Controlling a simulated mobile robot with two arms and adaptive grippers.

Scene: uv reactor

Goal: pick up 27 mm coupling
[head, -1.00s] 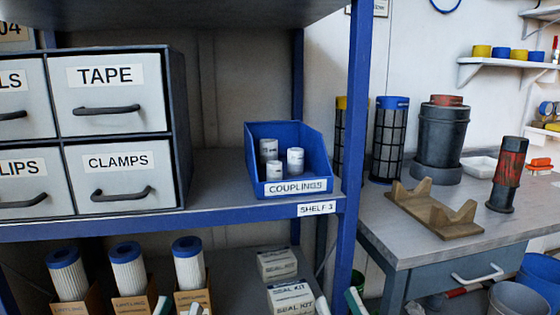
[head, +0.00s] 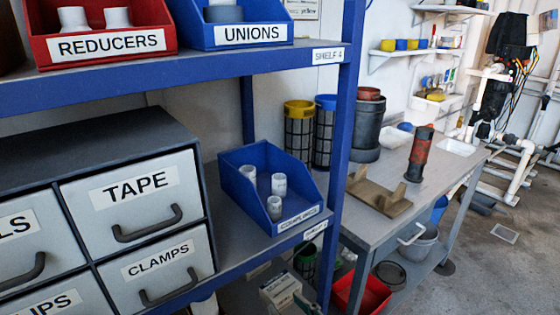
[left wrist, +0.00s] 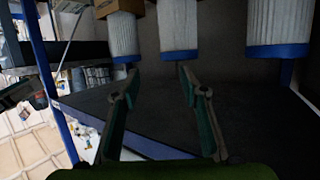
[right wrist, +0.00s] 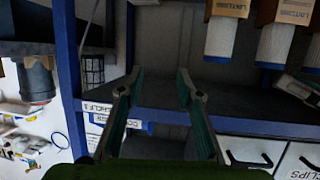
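A blue bin labelled COUPLINGS (head: 312,192) stands on the grey shelf in the head view. It holds three white couplings: one at the back left (head: 248,174), one at the right (head: 278,185) and one nearer the front (head: 274,207). Their sizes are not readable, so I cannot tell which is 27 mm. The bin's blue front also shows, upside down, in the right wrist view (right wrist: 148,125). My right gripper (right wrist: 158,72) is open and empty, apart from the bin. My left gripper (left wrist: 158,70) is open and empty, with white filter cartridges (left wrist: 180,28) beyond it.
Grey drawers labelled TAPE and CLAMPS (head: 134,196) stand left of the bin. The upper shelf (head: 200,62) carries bins labelled REDUCERS (head: 110,42) and UNIONS (head: 250,33). A blue post (head: 345,130) rises right of the bin. A workbench (head: 425,185) stands beyond.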

